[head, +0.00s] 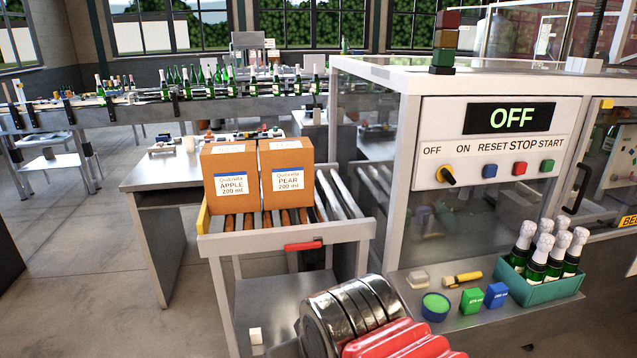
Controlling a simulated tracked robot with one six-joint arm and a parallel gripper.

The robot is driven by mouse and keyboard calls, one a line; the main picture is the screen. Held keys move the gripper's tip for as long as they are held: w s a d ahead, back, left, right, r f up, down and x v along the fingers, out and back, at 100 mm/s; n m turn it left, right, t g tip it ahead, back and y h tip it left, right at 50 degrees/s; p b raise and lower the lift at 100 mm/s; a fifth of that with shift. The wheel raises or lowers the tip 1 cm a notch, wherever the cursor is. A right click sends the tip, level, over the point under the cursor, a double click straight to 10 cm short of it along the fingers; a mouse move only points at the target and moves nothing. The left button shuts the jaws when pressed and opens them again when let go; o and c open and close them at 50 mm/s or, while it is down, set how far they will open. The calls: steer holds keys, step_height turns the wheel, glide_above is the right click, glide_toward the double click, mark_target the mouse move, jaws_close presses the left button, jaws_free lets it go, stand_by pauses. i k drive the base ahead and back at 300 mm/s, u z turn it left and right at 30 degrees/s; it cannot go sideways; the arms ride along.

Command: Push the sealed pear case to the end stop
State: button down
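The pear case (287,172) is a brown carton with a white label reading "PEAR 200 ml". It stands upright on the roller conveyor (335,232), close against the right side of the apple case (230,174); I cannot tell whether they touch. Its top looks closed. A yellow piece (203,218) sits at the conveyor's left end, beside the apple case; it looks like the end stop, but this is not certain. My gripper is not recognizable in the head view.
Bare rollers lie right of the pear case, beside the glass-walled machine (390,150). A red handle (303,246) is on the conveyor's front rail. The control panel (500,140) reads OFF. A teal crate of bottles (540,286) stands on the right-hand shelf.

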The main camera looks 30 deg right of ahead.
mark_target(287, 165)
steer(key=i, duration=1.45)
